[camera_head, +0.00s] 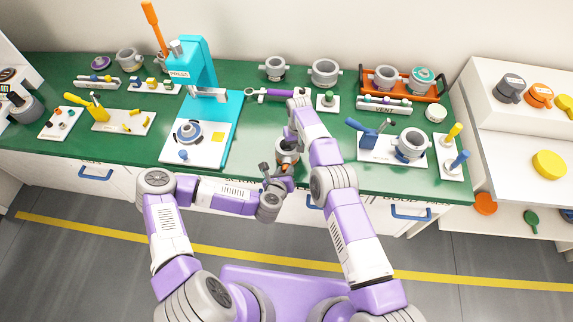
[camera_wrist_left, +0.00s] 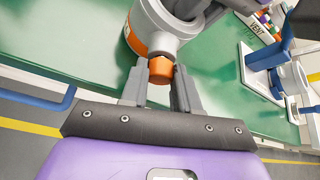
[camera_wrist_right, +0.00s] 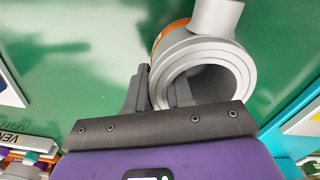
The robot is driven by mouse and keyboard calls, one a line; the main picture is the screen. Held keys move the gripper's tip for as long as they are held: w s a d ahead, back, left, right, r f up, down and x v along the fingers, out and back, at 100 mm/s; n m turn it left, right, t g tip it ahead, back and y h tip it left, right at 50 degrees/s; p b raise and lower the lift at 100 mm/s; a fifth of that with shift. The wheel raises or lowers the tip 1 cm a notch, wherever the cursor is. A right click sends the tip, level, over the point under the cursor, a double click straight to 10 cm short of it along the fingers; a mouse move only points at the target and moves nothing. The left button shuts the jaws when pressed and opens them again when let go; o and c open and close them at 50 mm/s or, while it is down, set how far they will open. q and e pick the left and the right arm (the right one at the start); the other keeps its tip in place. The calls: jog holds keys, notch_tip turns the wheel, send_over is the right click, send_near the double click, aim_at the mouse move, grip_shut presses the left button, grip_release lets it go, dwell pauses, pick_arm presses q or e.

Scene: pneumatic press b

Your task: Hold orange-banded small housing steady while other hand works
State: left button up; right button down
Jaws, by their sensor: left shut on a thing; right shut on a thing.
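The orange-banded small housing (camera_head: 287,156) is a grey ring-shaped body with side stubs, held at the bench's front edge. In the left wrist view the housing (camera_wrist_left: 160,30) shows its orange band at left. My left gripper (camera_head: 281,171) is shut on a short orange end piece (camera_wrist_left: 161,70) at the housing's near side. My right gripper (camera_wrist_right: 160,92) is shut on the housing's rim, with one finger outside and one apparently inside the bore. In the right wrist view the housing (camera_wrist_right: 235,62) shows its open bore and upper stub. The fingertips are partly hidden in the head view.
A turquoise press (camera_head: 200,62) with a white base stands to the left. A board with a blue-handled tool (camera_head: 370,134) and another grey housing (camera_head: 410,145) lie to the right. An orange tray (camera_head: 437,97) holds housings behind. Green bench is clear around the held housing.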

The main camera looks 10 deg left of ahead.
pick_arm(q)
jog(key=m+y, duration=0.3)
jog(key=y, duration=0.1)
jog(key=shift+w+d+r+m, duration=0.1)
jog(key=shift+d+m, duration=0.3)
jog(key=shift+d+m+y, duration=0.15)
jog(key=shift+m+y, duration=0.75)
jog(key=shift+y, duration=0.1)
jog(key=shift+m+y, duration=0.9)
jog(key=o, duration=0.8)
jog(key=shift+f, duration=0.2)
